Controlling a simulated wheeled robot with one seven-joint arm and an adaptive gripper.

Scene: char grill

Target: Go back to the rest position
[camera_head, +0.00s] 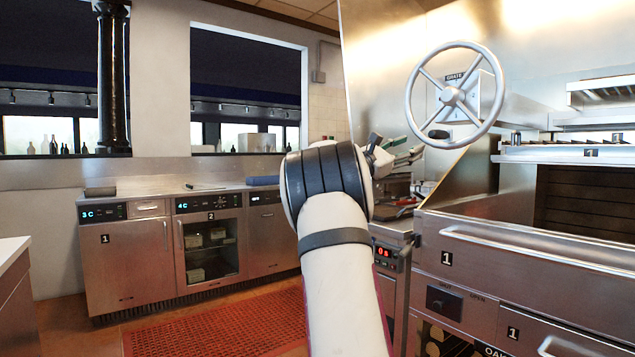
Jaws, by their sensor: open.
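My white arm with dark bands rises from the bottom centre and bends away from the camera. My gripper (384,150) shows only in part, just past the arm's bend, in front of the steel wall beside the grill. It is open. The arm hides most of it, and I see nothing held in the part that shows.
The char grill (480,235) with its handwheel (455,92) stands close on the right, its long handle (540,250) jutting out. A steel counter with fridges (132,262) lines the back left. A red mat (215,328) covers open floor. A counter edge (12,252) is at far left.

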